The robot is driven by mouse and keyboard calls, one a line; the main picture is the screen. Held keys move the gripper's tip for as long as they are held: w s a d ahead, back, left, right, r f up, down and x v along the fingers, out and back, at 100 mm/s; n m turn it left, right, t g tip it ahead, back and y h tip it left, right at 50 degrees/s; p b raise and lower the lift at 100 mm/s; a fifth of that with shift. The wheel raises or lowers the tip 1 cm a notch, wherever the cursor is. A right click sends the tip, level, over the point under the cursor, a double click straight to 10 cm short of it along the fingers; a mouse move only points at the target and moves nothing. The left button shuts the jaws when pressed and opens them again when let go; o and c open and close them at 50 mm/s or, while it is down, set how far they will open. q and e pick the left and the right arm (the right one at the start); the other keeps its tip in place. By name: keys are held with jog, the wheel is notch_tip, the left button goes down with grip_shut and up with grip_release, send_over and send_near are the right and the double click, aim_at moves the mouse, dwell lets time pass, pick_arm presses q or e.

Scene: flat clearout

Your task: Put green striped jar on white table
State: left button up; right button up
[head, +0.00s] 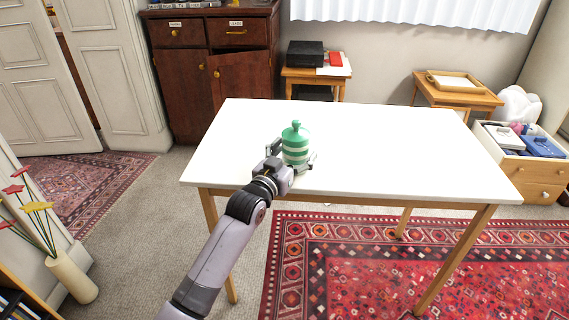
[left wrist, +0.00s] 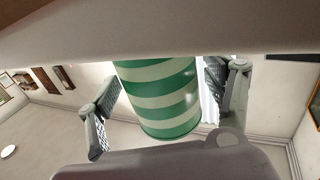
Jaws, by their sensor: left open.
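The green striped jar (head: 296,146) has a knobbed lid and pale bands. It stands upright on the white table (head: 390,150), near the table's left front part. My left gripper (head: 291,163) is at the jar, with its fingers on either side of it. In the left wrist view the jar (left wrist: 160,97) shows between the two open fingers (left wrist: 163,108), with gaps visible beside it. The jar's upper part is cut off in that view. My right gripper is not in view.
The rest of the white tabletop is bare. A dark wooden cabinet (head: 190,95) stands behind at the left. Small side tables (head: 316,76) stand at the back. A vase with flowers (head: 72,277) stands at the left. A red patterned rug (head: 360,265) lies under the table.

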pick_arm(q)
jog(key=p+v, duration=0.2)
jog(key=v, duration=1)
jog(key=s+a+f+g+y, duration=0.1)
jog(key=s+a+f+g, duration=0.15)
jog(key=f, duration=0.55)
jog(key=s+a+f+n+g+y, duration=0.1)
jog(key=s+f+g+y, duration=0.15)
jog(key=f, duration=0.55)
jog(key=s+a+f+g, duration=0.15)
jog(key=s+f, duration=0.25)
jog(key=f, duration=0.4)
jog(key=s+a+f+g+y, duration=0.1)
jog(key=s+a+f+g, duration=0.2)
jog(key=s+f, duration=0.6)
jog(key=s+a+f+n+g+y, duration=0.1)
jog(key=s+a+f+g, duration=0.3)
jog(key=s+f, duration=0.6)
jog(key=s+y, duration=0.1)
jog(key=s, duration=0.5)
jog(key=shift+a+f+g, duration=0.2)
jog(key=shift+f+g, duration=0.15)
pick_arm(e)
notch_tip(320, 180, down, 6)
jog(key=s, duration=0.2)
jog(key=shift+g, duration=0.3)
pick_arm(q)
jog(key=shift+s, duration=0.15)
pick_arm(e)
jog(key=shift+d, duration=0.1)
